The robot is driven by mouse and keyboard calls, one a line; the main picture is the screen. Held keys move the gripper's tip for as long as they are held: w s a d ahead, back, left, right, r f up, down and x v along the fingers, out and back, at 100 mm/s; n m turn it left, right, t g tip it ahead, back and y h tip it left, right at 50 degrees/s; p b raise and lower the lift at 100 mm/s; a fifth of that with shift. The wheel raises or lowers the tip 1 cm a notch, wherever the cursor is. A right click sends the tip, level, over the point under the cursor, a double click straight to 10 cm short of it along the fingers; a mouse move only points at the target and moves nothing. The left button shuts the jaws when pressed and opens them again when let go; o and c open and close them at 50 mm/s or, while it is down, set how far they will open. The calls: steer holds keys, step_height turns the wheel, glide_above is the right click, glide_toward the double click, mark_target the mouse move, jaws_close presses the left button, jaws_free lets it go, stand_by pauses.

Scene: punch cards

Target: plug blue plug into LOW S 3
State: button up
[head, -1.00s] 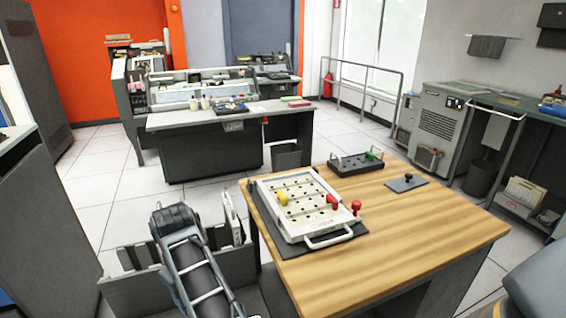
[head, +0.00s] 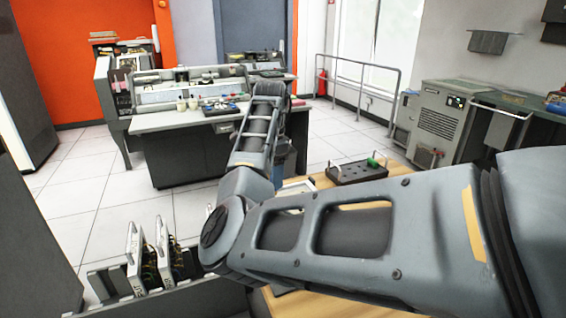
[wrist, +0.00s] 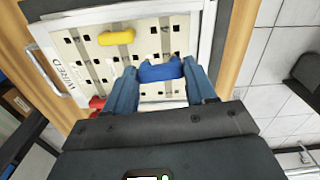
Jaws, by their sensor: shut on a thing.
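In the wrist view my gripper (wrist: 160,78) is shut on the blue plug (wrist: 160,70), one finger on each side of it. The plug is over the cream plugboard (wrist: 70,45), near the edge closest to my gripper. I cannot tell whether it touches the board or is in a hole. A yellow plug (wrist: 117,38) sits in the board, and red plugs (wrist: 97,103) show near its lower left corner. The LOW S 3 label cannot be read. In the head view my arm hides most of the board and the plug.
The board lies on a wooden table (head: 400,186). A black plug rack (head: 352,174) with a green plug (head: 376,162) stands at the table's back. Upright panels (head: 134,255) stand in a grey bin at the lower left. A grey desk (head: 180,150) is beyond.

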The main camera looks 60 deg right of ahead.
steer(key=shift+m, duration=0.6)
steer(key=f+b, duration=0.1)
steer(key=d+f+b, duration=0.1)
steer(key=f+b, duration=0.1)
steer(key=d+f+b, duration=0.1)
steer(key=b, duration=0.1)
steer(key=shift+s+d+f, duration=0.2)
steer(key=shift+s, duration=0.05)
steer(key=shift+r+p, duration=0.1)
steer(key=shift+p, duration=0.35)
steer(key=shift+f, duration=1.45)
stand_by(1.5)
steer(key=o, duration=1)
